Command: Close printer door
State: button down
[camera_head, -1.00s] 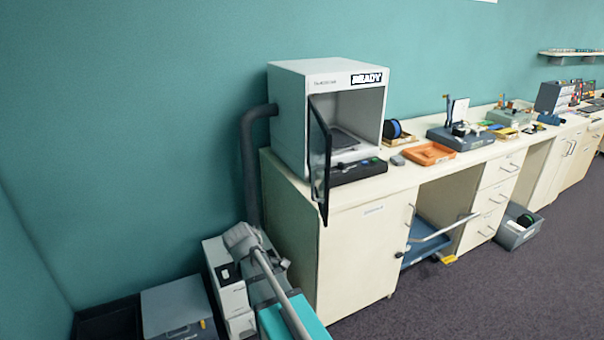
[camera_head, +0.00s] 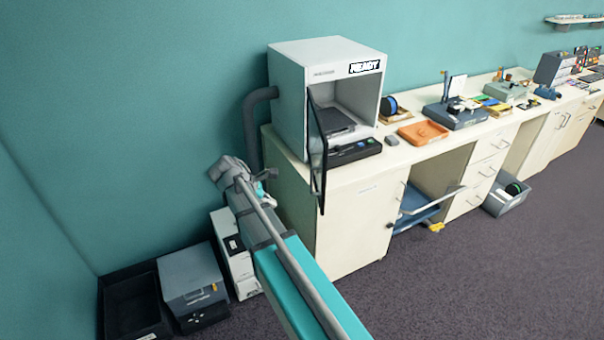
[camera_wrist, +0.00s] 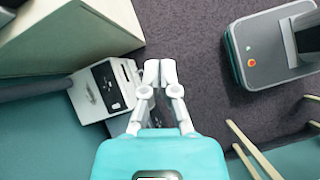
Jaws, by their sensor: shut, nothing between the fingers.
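The printer (camera_head: 291,95) is a white box with a READY sign, standing on the left end of the bench. Its dark-framed clear door (camera_head: 317,150) stands open, hinged at the left of the opening and swung out toward the front. The dark print bed inside shows through the opening. In the wrist view, my gripper (camera_wrist: 160,72) points over the floor with its two pale fingers close together and nothing between them. Neither the printer door nor the opening shows clearly there. In the head view my arm reaches up left of the cabinet, apart from the door; the fingers cannot be made out.
A dark hose (camera_head: 250,135) runs down the printer's left side. A white unit (camera_head: 232,255), a grey box (camera_head: 192,275) and a black bin (camera_head: 133,300) stand on the floor at left. An orange tray (camera_head: 423,132) lies on the bench. The floor before the cabinets is mostly clear.

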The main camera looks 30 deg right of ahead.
notch_tip(320, 180, up, 9)
jog(key=w+n+h+p, duration=0.1)
jog(key=w+n+p, duration=0.1)
jog(key=p, duration=0.4)
jog(key=shift+d+f, duration=0.2)
jog(key=shift+d, duration=0.05)
jog(key=shift+f, duration=0.15)
jog(key=d+r+b+x, duration=0.2)
jog(key=b+x, duration=0.5)
jog(key=x, duration=0.5)
jog(key=shift+s+d+f, duration=0.15)
jog(key=shift+s+d, duration=0.05)
jog(key=shift+d, duration=0.1)
